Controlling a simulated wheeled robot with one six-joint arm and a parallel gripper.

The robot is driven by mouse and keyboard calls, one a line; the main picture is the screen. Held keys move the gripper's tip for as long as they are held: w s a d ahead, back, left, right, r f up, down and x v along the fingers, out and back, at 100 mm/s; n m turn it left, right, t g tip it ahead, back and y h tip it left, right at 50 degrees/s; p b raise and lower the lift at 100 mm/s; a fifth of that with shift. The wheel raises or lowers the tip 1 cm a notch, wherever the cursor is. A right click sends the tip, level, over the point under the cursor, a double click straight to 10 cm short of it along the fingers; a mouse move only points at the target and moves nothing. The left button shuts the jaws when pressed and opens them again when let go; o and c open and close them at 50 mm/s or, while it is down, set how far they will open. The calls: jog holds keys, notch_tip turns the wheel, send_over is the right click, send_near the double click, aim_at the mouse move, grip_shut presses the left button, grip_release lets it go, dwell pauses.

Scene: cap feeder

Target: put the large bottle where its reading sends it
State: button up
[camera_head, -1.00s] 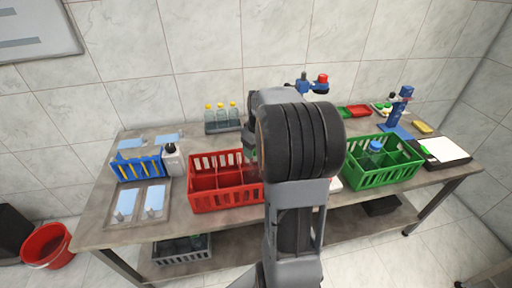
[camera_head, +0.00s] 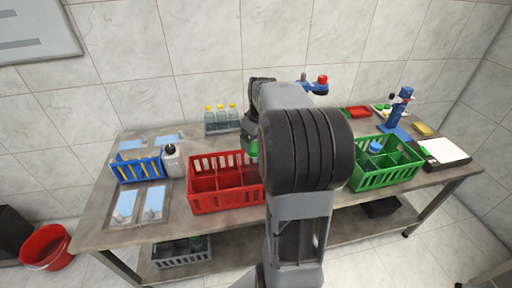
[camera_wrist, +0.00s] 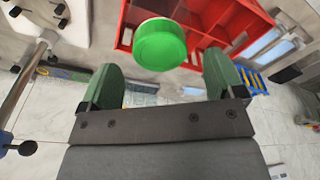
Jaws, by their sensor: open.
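A round green cap (camera_wrist: 160,45), with a pale edge at its far side, shows in the wrist view just beyond and between my fingertips. Its body is hidden beneath it, so I cannot tell how large a bottle it belongs to. My gripper (camera_wrist: 161,72) is open, with a green finger on either side of the cap and a gap to each. In the head view my gripper (camera_head: 249,146) is mostly hidden behind my arm, near the red crate (camera_head: 228,200). No reading is legible.
A blue rack (camera_head: 138,168) and a white, dark-capped bottle (camera_head: 172,160) stand left of the red crate. Several yellow-capped bottles (camera_head: 221,118) stand at the back. A blue stand (camera_head: 398,118) and a black-and-white device (camera_head: 443,152) are at the right. My arm hides the bench's middle.

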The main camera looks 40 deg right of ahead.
notch_tip(320, 180, up, 7)
jog(key=s+a+f+t, duration=0.1)
jog(key=s+a+f, duration=0.1)
jog(key=s+a, duration=0.2)
jog(key=s+a+f+m+t, duration=0.1)
jog(key=s+a+f, duration=0.2)
jog(key=a, duration=0.6)
jog(key=s+a+f, duration=0.2)
jog(key=s+a, duration=0.2)
jog(key=a, duration=0.3)
jog(key=shift+s+a+f+t, duration=0.15)
jog(key=shift+s+a+t, duration=0.15)
jog(key=shift+s+t, duration=0.1)
jog(key=shift+c, duration=0.3)
